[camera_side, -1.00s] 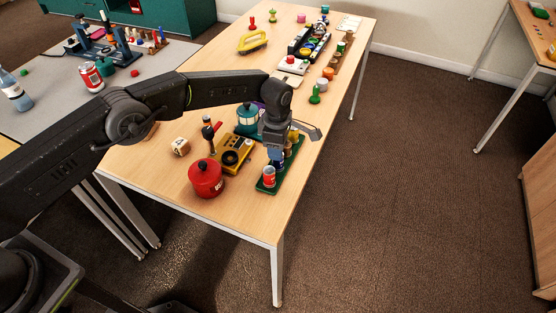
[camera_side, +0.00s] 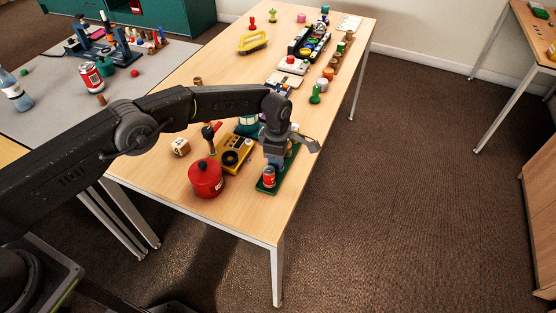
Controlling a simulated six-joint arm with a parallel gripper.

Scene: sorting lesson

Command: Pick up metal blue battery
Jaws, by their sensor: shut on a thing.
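My gripper (camera_side: 274,154) points down over the green tray (camera_side: 262,187) near the front right of the wooden table. Its jaws are shut on a small bluish thing, seemingly the metal blue battery (camera_side: 276,162), just below the fingertips. Most of it is hidden by the fingers, and I cannot tell whether it still touches the tray. A small red can (camera_side: 269,177) stands upright on the tray's near end, in front of the gripper.
A red pot (camera_side: 206,178) and a yellow radio-like box (camera_side: 234,156) stand close to the left of the gripper. A wooden die (camera_side: 180,147) lies farther left. Several small items line the table's far right. The table's right edge is close to the tray.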

